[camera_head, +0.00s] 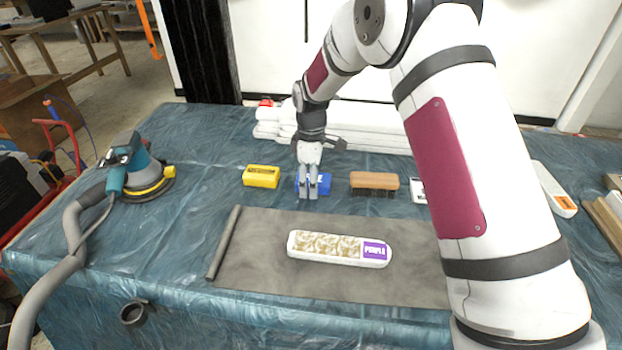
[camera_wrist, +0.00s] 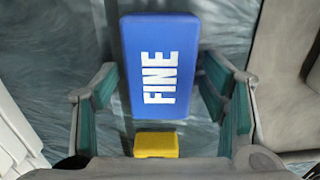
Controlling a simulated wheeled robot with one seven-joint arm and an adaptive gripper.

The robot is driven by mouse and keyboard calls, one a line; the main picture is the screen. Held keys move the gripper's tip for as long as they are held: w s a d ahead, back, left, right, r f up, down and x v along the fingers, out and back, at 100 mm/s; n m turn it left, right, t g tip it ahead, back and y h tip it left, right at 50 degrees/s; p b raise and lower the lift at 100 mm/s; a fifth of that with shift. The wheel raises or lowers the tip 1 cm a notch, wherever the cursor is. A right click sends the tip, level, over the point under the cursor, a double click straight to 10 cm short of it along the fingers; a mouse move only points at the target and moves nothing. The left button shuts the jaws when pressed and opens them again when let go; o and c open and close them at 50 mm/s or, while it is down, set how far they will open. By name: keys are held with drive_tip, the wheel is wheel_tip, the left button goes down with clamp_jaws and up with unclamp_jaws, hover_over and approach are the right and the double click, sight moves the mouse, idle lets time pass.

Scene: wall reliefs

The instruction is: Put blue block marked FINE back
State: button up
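The blue block marked FINE (camera_wrist: 160,65) lies label up on the teal-covered table. It also shows in the head view, as a blue patch (camera_head: 325,186) partly hidden behind my fingers. My gripper (camera_head: 308,192) points down over it. In the wrist view, my gripper (camera_wrist: 160,92) is open, with one finger on each side of the block and narrow gaps visible. I cannot tell how far the fingertips reach down beside it.
A yellow block (camera_head: 261,176) lies left of the blue one, and a brown brush (camera_head: 374,181) lies right. A sander (camera_head: 139,170) stands at left.

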wheel_tip(320, 180, up, 12)
drive_tip(key=shift+r, duration=0.2)
idle(0.4)
drive_tip(key=shift+r, duration=0.1)
drive_tip(key=s+d+r+m+t, duration=0.1)
drive_tip(key=s+d+r+m, duration=0.35)
drive_tip(key=s+r, duration=0.45)
drive_tip(key=s+d+r+m, duration=0.3)
drive_tip(key=s+d+r, duration=0.25)
drive_tip(key=s, duration=0.55)
drive_tip(key=s+d+f+m, duration=0.1)
drive_tip(key=s+m, duration=0.1)
drive_tip(key=s, duration=0.5)
drive_tip(key=s+d+m+t, duration=0.1)
drive_tip(key=s+m, duration=0.2)
drive_tip(key=s, duration=0.5)
drive_tip(key=s+d+f+m, duration=0.1)
drive_tip(key=s+m, duration=0.1)
drive_tip(key=s, duration=0.5)
drive_tip(key=shift+s+d+f+m, duration=0.15)
drive_tip(key=shift+d+f+m, duration=0.15)
drive_tip(key=shift+d+m, duration=0.05)
